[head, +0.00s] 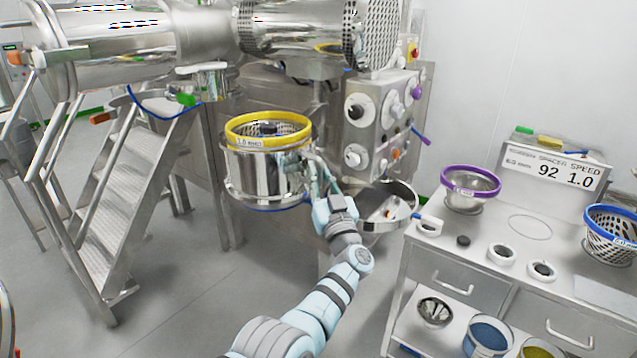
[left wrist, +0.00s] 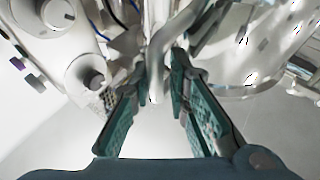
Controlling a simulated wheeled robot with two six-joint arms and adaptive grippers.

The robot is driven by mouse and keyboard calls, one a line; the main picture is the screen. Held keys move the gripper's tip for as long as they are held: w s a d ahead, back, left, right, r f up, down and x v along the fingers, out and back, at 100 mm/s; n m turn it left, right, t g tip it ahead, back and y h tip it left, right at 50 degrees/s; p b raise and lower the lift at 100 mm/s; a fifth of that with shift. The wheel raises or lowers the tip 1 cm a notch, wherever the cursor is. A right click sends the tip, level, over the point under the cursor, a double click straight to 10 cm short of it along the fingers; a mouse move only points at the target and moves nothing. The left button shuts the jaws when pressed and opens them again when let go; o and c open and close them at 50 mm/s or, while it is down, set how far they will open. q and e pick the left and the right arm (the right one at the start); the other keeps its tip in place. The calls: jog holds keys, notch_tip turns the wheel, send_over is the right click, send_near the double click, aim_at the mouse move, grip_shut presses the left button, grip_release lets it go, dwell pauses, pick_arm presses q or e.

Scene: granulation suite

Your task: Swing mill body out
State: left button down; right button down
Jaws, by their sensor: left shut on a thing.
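The mill body (head: 262,178) is a shiny steel drum with a yellow ring (head: 268,128) on its top, left of centre in the head view. It stands out to the left of the control panel, below the big steel machine. My left gripper (head: 318,178) is at the drum's right side, shut on a slim steel handle bar. In the left wrist view the bar (left wrist: 158,75) runs between the teal fingers of the left gripper (left wrist: 172,85). The fingertips partly hide where the bar joins. My right gripper is not in view.
A panel with round knobs (head: 356,108) stands close behind my gripper. An open round steel part (head: 388,205) hangs just right of it. A steel bench (head: 480,245) on the right carries purple-rimmed (head: 470,184) and blue-rimmed (head: 612,214) screens. Steps (head: 120,205) stand at left; the floor between is clear.

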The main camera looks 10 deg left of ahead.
pick_arm(q)
jog(key=shift+w+d+r, duration=0.1)
jog(key=shift+d+r, duration=0.1)
jog(key=shift+r, duration=0.5)
jog(key=c, duration=1.7)
grip_release()
jog(key=shift+w+d, duration=0.1)
jog(key=shift+o, duration=0.2)
jog(key=shift+w+d+f, duration=0.1)
jog(key=shift+w+d, duration=0.2)
jog(key=shift+s+a, duration=0.2)
jog(key=shift+a, duration=0.15)
jog(key=shift+f, duration=0.1)
jog(key=shift+d+f, duration=0.15)
jog(key=shift+f, duration=0.05)
notch_tip(320, 180, up, 10)
jog(key=shift+r, duration=0.1)
